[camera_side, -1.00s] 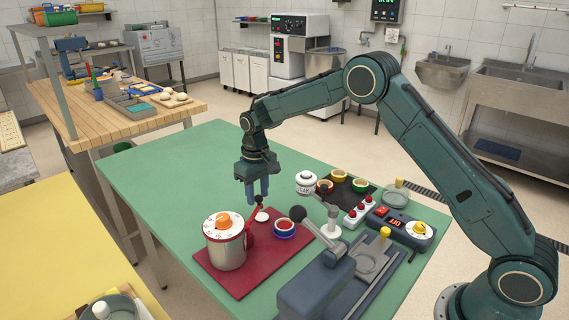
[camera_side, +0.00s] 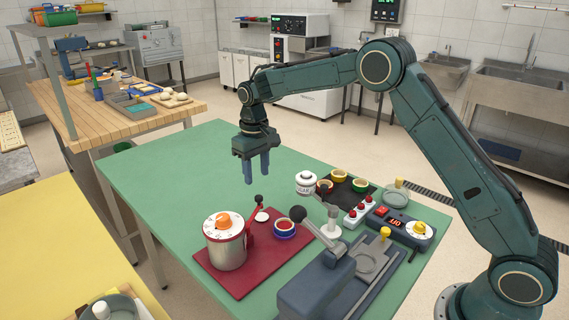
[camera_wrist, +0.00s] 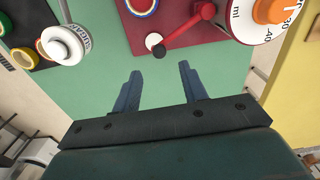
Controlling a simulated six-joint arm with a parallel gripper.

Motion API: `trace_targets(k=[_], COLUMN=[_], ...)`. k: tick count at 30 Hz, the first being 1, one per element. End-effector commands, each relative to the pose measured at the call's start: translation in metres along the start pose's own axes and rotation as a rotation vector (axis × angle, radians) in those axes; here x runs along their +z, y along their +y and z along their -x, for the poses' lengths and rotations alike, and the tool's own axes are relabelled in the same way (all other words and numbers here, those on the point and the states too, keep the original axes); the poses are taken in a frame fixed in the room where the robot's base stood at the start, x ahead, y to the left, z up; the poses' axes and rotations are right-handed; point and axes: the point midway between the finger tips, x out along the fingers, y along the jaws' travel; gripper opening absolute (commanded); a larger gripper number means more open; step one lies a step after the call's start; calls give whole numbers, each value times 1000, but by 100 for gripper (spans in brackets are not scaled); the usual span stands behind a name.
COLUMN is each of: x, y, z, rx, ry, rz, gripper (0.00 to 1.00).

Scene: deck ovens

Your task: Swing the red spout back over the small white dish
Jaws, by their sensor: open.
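The dispenser pot (camera_side: 227,250), silver with an orange-knobbed dial, stands on the dark red mat (camera_side: 262,272). Its red spout (camera_side: 252,219) reaches toward the small white dish (camera_side: 262,216) and carries a black knob at its outer end. In the wrist view, the red spout (camera_wrist: 185,29) ends at the dish (camera_wrist: 153,40), with the black knob overlapping the dish's edge. I cannot tell whether the tip is exactly centred over it. My gripper (camera_side: 257,176) is open and empty, above the green table beyond the spout and apart from it. Both fingers show in the wrist view (camera_wrist: 160,82).
A blue-and-white cup of red (camera_side: 284,228) sits right of the dish. A white labelled jar (camera_side: 306,183), several coloured rings on a black mat, and a lever press (camera_side: 318,285) stand farther right. The green table (camera_side: 180,170) is clear at left and back.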

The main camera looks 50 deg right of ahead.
Motion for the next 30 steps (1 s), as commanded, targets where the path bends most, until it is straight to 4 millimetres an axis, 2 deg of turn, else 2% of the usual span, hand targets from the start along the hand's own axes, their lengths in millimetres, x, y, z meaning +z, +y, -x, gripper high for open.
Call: trace_targets(k=[6,12,18,30], x=[-1,0,0,1], y=[0,0,0,0], z=[38,60,68,70], rx=[0,0,0,0], ry=[4,3,1,3], rz=[0,1,1,0], gripper=[43,43,43,43])
